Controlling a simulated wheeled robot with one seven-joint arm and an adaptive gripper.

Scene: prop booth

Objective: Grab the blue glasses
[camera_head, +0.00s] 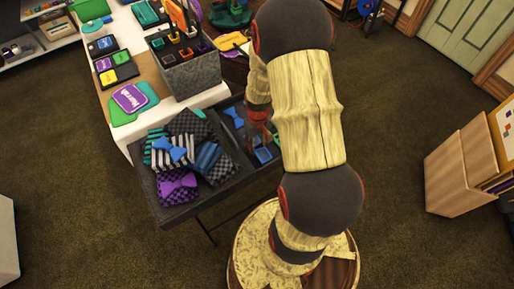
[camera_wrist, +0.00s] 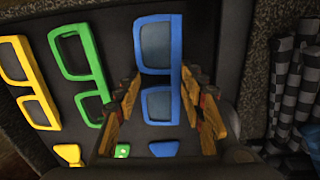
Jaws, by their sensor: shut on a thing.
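The blue glasses (camera_wrist: 175,52) lie lengthwise in the dark tray in the wrist view, with dark lenses. My gripper (camera_wrist: 160,84) has one finger on each side of them, around the middle of the frame, and is shut on them. They appear to be still down in the tray. In the head view a blue piece of them (camera_head: 263,155) shows beside my arm, which hides most of the gripper.
Green glasses (camera_wrist: 84,75) and yellow glasses (camera_wrist: 30,82) lie to the left in the tray. Folded patterned cloths (camera_wrist: 285,85) and bow ties (camera_head: 178,184) lie at its other side. A grey bin (camera_head: 190,80) stands on the white table behind. Open floor surrounds the stand.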

